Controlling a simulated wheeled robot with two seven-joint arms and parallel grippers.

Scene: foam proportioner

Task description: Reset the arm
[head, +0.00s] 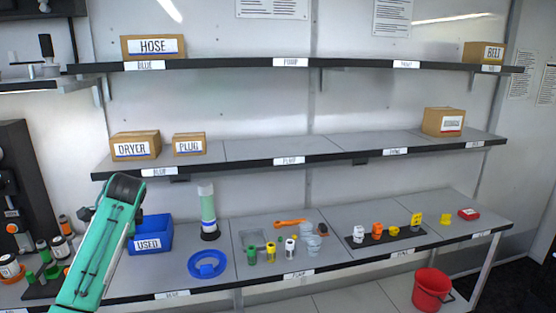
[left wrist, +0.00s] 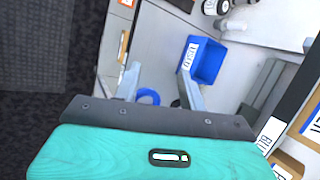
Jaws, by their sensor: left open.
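My teal left arm (head: 100,240) comes in from the lower left in the head view, in front of the lower shelf's left end. Its gripper is not visible there. In the left wrist view my left gripper (left wrist: 160,84) shows two grey fingers spread apart with nothing between them. Beyond the fingers are a blue ring (left wrist: 148,97) and a blue bin marked USED (left wrist: 204,60), both apart from the gripper. The same blue bin (head: 152,233) and blue ring (head: 207,265) show in the head view. My right gripper is in neither view.
A green-and-white cylinder (head: 207,212) stands by the bin. Small fittings and a black strip (head: 386,236) of parts lie further right. Upper shelves hold labelled boxes such as DRYER (head: 134,146) and HOSE (head: 152,46). A red bucket (head: 431,290) stands below.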

